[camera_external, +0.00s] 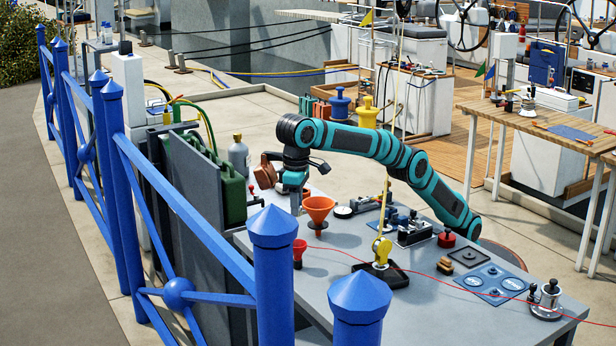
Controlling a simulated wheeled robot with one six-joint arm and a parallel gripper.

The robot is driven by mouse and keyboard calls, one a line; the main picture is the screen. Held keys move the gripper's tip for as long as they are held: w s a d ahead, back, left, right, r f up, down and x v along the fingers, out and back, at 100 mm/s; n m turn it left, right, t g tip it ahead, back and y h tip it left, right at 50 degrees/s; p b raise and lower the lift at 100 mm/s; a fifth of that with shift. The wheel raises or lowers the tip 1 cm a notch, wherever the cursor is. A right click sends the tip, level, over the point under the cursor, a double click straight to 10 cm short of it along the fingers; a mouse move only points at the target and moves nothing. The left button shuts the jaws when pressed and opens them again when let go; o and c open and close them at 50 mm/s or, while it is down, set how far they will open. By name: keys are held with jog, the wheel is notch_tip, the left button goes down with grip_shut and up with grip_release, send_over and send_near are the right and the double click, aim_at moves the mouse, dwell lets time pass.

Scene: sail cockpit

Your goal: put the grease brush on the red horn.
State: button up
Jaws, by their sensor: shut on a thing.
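My gripper (291,184) is at the end of my teal and black arm, above the far left end of the grey table. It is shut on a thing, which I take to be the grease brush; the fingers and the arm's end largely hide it. A brown, block-like shape (265,172) shows just left of the gripper; I cannot tell whether it is part of the brush. The small red horn (299,252) stands upright on the table near its left edge, nearer the camera than the gripper and apart from it.
An orange funnel (318,209) stands between gripper and horn. A yellow pole on a black base (380,272) stands right of the horn, with a thin red line crossing the table. Blue railings (190,220) and a green can (232,190) border the left side.

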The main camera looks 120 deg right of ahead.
aim_at(297, 243)
jog(key=shift+f, duration=4.35)
jog(key=shift+f, duration=0.1)
jog(key=o, duration=1)
jog(key=shift+c, duration=0.2)
notch_tip(297, 243, up, 7)
jog(key=shift+r, duration=0.35)
